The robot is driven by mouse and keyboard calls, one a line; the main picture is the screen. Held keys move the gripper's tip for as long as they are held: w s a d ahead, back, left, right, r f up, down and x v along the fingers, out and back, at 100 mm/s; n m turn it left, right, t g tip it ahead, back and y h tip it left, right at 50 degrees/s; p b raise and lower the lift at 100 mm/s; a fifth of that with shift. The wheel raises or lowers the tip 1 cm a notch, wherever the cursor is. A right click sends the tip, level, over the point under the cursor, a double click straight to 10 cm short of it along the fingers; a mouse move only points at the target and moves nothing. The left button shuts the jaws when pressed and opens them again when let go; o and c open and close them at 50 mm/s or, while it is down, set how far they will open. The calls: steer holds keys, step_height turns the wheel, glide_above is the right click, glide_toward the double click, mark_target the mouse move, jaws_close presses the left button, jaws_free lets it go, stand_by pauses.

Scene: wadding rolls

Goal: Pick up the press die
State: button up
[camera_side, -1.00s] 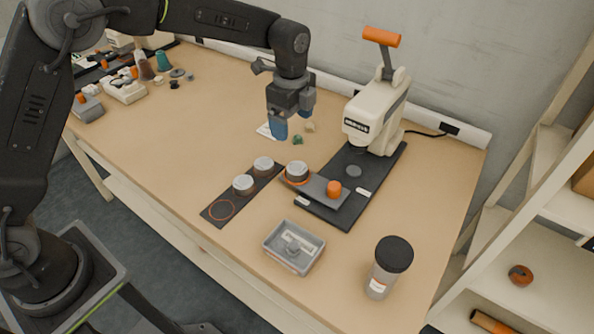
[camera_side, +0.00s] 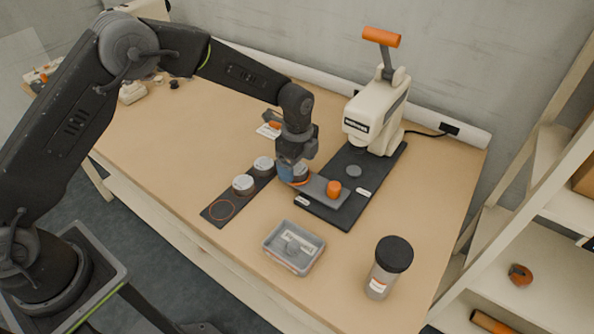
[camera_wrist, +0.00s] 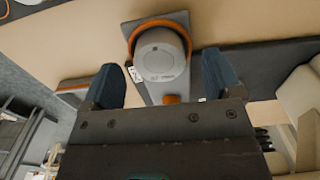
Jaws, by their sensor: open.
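A short grey cylinder (camera_side: 301,170), which looks like the press die, sits in an orange-rimmed seat on a grey slide (camera_side: 322,189) with an orange knob. In the side view it is partly hidden behind my gripper (camera_side: 291,173). In the wrist view the cylinder (camera_wrist: 160,58) shows a pale round top inside the orange rim. My gripper (camera_wrist: 161,75) is open, with one blue fingertip on each side of the cylinder in the picture. I see clear gaps on both sides. How far down the fingertips reach beside it I cannot tell.
Two similar grey cylinders (camera_side: 243,184) stand on a dark strip (camera_side: 211,213) beside an empty orange ring. The cream lever press (camera_side: 375,118) stands behind on a black base (camera_side: 338,217).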

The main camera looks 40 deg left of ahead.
steer(key=shift+f, duration=0.7)
steer(key=shift+c, duration=0.3)
steer(key=c, duration=1.1)
steer(key=shift+c, duration=0.2)
steer(key=shift+r, duration=0.15)
